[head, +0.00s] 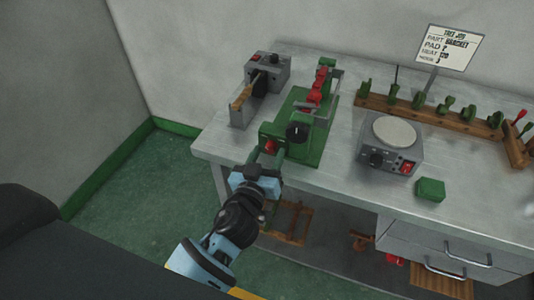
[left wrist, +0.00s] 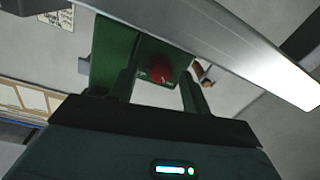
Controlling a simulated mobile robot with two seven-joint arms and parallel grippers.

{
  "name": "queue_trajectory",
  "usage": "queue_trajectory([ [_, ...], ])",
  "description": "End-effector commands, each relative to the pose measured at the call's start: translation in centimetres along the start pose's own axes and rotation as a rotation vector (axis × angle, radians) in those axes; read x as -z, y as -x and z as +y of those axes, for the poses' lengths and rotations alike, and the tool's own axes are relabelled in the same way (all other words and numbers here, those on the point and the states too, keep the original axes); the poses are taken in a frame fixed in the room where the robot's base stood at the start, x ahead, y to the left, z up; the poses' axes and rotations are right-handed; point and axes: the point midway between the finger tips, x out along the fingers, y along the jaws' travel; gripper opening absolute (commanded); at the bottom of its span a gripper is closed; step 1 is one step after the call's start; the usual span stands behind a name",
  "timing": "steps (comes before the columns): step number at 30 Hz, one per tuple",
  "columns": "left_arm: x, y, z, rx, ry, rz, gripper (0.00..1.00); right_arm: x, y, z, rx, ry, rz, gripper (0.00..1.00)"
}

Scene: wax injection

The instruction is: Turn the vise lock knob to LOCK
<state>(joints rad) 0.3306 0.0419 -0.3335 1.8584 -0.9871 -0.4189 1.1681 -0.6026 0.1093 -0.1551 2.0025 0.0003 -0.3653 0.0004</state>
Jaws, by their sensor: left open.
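A green fixture (head: 312,150) with a red clamp (head: 319,86) stands near the table's left front edge. It carries a black round knob (head: 297,131) on top and a red part (head: 271,146) on its front green face; I cannot read any LOCK marking. My left gripper (head: 268,155) is open just in front of that face, its fingers pointing at the red part. In the left wrist view the red part (left wrist: 161,70) shows round and dark between the two open fingers (left wrist: 158,82); contact cannot be told. My right gripper is not in view.
A grey box with a tool (head: 266,75) stands behind left. A grey unit with a round plate (head: 394,130) and a green block (head: 430,189) are to the right. A wooden rack (head: 430,114) holds several green parts. The metal table (head: 350,185) has drawers below.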

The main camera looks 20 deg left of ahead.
Motion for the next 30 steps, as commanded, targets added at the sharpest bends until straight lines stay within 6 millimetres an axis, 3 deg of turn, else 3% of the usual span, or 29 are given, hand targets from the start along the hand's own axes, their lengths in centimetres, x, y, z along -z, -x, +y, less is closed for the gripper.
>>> queue_trajectory([
  [10,-0.05,-0.42,-0.03,0.001,-0.001,-0.001,0.48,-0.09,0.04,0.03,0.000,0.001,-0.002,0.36],
  [21,-0.04,-0.40,-0.03,0.001,-0.001,-0.001,0.03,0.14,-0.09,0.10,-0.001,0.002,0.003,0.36],
  [30,-0.08,-0.39,-0.06,0.001,-0.043,0.001,0.03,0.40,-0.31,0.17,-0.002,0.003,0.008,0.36],
])
